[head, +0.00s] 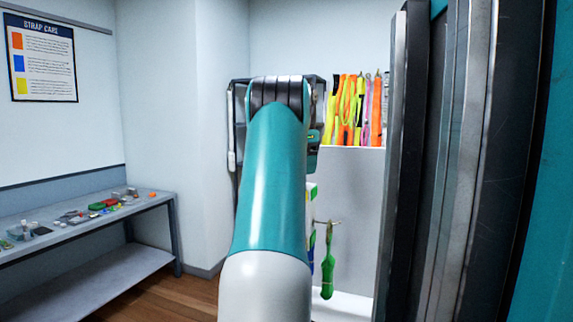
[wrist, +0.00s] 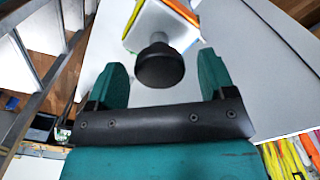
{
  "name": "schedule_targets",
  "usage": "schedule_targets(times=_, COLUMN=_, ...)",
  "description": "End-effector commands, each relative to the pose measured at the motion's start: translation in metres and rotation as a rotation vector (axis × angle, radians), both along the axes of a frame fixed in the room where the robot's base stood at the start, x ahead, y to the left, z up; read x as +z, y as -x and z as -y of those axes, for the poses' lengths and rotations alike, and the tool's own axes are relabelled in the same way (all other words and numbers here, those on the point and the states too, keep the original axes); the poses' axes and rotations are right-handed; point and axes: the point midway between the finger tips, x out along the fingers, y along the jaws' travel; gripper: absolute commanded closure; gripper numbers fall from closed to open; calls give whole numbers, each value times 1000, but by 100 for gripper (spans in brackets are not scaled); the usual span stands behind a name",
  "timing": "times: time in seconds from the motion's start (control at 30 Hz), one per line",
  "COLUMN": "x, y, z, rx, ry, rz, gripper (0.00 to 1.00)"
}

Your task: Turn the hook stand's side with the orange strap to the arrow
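In the wrist view, the hook stand (wrist: 143,32) shows from above as a pale block with a round black knob (wrist: 160,72) on top. My gripper (wrist: 160,62) is open, with one teal finger on each side of the knob and a gap to each. An orange strip (wrist: 184,10) shows at the stand's upper right, and a yellow one (wrist: 132,18) at its left. In the head view, my arm hides most of the stand (head: 311,192). A green strap (head: 327,264) hangs from a hook on its right. I cannot see the arrow.
Several bright straps (head: 357,108) hang in a row behind, above a pale panel (head: 348,185). A bench (head: 150,202) with small items stands at the left, under a strap poster (head: 42,58). A dark metal upright fills the right of the head view.

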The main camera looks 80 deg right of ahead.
Motion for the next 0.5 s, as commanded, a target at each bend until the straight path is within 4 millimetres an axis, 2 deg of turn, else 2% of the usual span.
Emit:
schedule_targets(times=0.27, x=3, y=-1, z=0, rx=1, ry=-1, rz=1, gripper=24)
schedule_targets(times=0.37, x=12, y=-1, z=0, rx=1, ry=-1, rz=1, gripper=24)
schedule_targets(times=0.5, x=34, y=0, z=0, rx=1, ry=0, rz=0, gripper=24)
